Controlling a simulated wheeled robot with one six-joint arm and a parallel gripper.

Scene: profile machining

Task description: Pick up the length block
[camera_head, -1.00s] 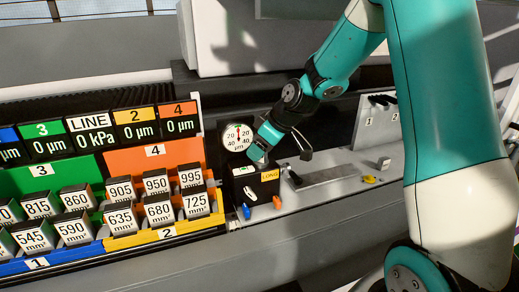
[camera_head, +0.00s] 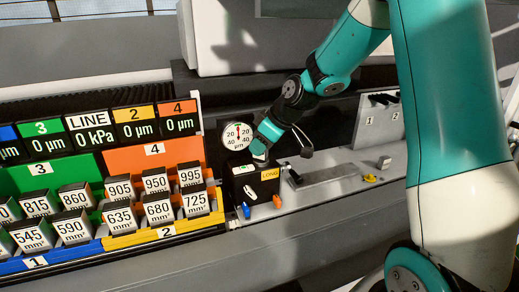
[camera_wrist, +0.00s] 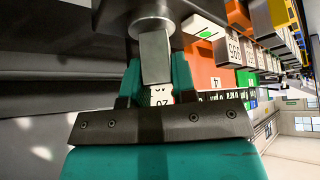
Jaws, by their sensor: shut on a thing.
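My gripper (camera_head: 261,151) is above the left part of the black box (camera_head: 255,184) with the yellow LONG label, beside the round dial. In the wrist view, my gripper's teal fingers (camera_wrist: 155,82) are shut on a grey metal piece (camera_wrist: 156,58), apparently the length block. It has a flat shank between the fingers and a wider round end beyond them. In the head view my fingers mostly hide it, and I cannot tell if its end still touches the box. Part of a white face with figures shows between the fingers.
A round dial (camera_head: 237,136) stands just left of my gripper. Racks of numbered blocks (camera_head: 195,202) fill the left. Blue (camera_head: 246,212) and orange (camera_head: 277,201) pieces are at the box's front. The grey ledge (camera_head: 335,188) to the right has some bare room.

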